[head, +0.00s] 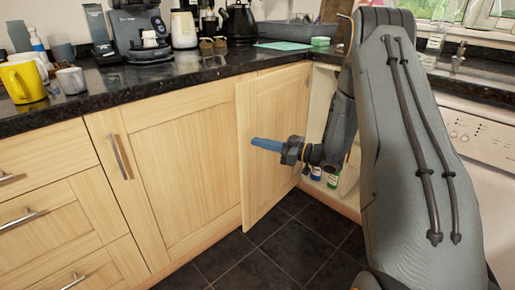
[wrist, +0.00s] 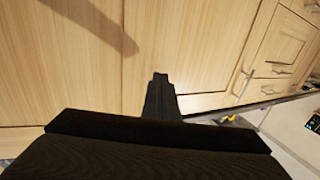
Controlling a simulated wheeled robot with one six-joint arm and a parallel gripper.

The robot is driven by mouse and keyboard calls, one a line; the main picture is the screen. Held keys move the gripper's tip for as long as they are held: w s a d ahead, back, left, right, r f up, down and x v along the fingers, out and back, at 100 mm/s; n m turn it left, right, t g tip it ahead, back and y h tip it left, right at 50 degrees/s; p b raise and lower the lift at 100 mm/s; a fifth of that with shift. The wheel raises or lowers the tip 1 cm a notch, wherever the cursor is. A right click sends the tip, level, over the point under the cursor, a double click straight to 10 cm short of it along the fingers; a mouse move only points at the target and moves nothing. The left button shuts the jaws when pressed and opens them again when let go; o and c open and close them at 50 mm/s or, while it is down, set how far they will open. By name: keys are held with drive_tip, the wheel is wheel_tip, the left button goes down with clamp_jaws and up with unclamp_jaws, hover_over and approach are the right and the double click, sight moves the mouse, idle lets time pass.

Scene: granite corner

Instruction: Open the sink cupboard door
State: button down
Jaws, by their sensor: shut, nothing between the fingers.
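The sink cupboard door (head: 272,175) is pale wood and stands swung out from the corner, wide open. The cupboard opening (head: 348,185) shows to its right, partly hidden by my arm. My gripper (head: 254,142) is shut and empty, with its blue fingers pointing left across the visible face of the door. I cannot tell whether the fingers touch the door. In the wrist view the shut gripper (wrist: 160,76) is a dark shape in front of pale wood panels. No handle of the open door shows.
Bottles (head: 333,180) stand low in the cupboard. A closed cupboard (head: 180,170) and drawers (head: 50,210) with metal handles are at left. A white appliance (head: 480,140) is at right. The dark worktop (head: 150,85) holds mugs and machines. The tiled floor (head: 290,245) below is clear.

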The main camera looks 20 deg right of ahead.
drive_tip(key=shift+w+a, duration=0.15)
drive_tip(key=shift+w, duration=0.2)
